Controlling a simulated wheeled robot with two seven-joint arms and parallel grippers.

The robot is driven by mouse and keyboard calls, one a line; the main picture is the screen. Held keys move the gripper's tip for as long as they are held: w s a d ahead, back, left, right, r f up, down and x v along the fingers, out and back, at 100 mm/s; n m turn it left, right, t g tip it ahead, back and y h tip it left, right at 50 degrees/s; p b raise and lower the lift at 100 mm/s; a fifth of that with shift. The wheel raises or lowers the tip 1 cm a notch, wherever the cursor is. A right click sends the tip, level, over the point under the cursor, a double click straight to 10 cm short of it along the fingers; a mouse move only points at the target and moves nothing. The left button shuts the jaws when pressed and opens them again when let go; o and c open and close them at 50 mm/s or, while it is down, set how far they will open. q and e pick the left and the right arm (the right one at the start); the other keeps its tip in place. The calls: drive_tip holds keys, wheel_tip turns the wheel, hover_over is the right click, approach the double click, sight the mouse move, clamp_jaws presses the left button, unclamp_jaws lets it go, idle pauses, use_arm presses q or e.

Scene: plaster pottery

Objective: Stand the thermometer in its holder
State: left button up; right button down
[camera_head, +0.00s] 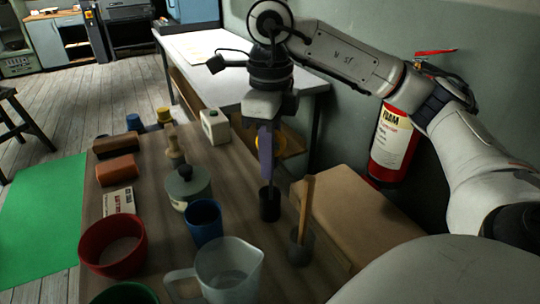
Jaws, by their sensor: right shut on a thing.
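My right gripper (265,122) hangs over the far right part of the table, pointing down. It is shut on a long purple thing (267,158), which looks like the thermometer, held roughly upright. Its lower end meets the mouth of a small dark cup (270,207), which looks like the holder. I cannot tell whether the tip is inside the cup or just above it. A second small grey cup (299,250) stands nearer, with a wooden stick (306,205) leaning in it. My left gripper is not in view.
A lidded grey-green pot (188,190), a blue cup (204,222), a clear jug (228,270) and a red bowl (116,248) stand to the left and nearer. A cardboard box (355,215) is to the right. A fire extinguisher (393,145) hangs on the wall.

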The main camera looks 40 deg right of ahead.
drive_tip(key=c, duration=1.6)
unclamp_jaws()
drive_tip(key=shift+o, duration=0.2)
